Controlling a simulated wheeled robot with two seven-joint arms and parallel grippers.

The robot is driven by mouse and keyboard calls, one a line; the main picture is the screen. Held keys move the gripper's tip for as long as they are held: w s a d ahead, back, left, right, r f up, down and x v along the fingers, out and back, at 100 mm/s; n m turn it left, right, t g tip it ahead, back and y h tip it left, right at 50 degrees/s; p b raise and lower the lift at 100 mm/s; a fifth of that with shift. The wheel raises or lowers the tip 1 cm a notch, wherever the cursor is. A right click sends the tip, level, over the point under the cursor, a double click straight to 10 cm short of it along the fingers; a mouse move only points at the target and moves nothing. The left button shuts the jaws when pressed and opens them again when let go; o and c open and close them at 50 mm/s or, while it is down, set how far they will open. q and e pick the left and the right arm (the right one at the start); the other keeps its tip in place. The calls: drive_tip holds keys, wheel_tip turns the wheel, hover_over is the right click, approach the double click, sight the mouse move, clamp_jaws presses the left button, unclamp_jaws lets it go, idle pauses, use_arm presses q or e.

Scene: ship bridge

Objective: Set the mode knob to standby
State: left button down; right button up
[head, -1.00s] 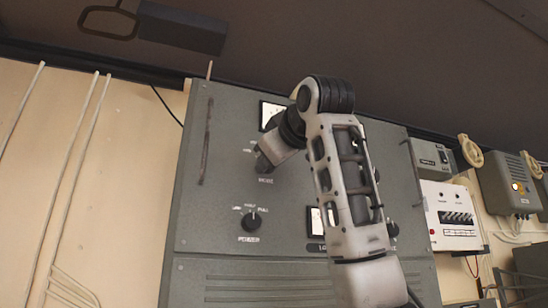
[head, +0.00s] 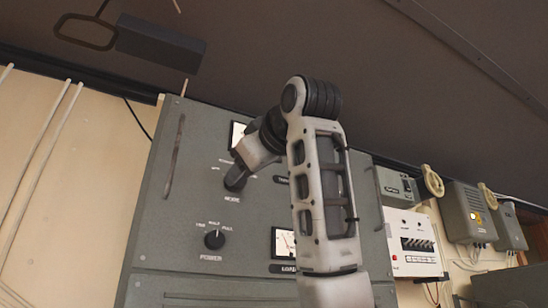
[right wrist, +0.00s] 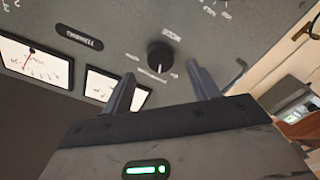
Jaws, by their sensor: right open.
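The black round mode knob (right wrist: 159,56) is on the grey panel in the right wrist view, with its MODE label upside down beside it. Small position labels ring it, but the pointer's setting is not clear. My right gripper (right wrist: 164,72) is open, its two fingers on either side of the knob's near side, with no grip visible. In the head view the mode knob (head: 235,180) is partly covered by my right gripper (head: 240,168), above the MODE label. My left gripper is not in view.
The grey panel (head: 165,215) also carries a POWER knob (head: 214,240) below and a load meter (head: 284,243). My right forearm covers part of the panel. A white switch box (head: 412,240) and grey boxes stand on the right.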

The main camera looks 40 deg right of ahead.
drive_tip(key=b+v, duration=0.3)
drive_tip(key=v, duration=0.8)
drive_tip(key=shift+s, duration=0.25)
drive_tip(key=shift+f, duration=0.1)
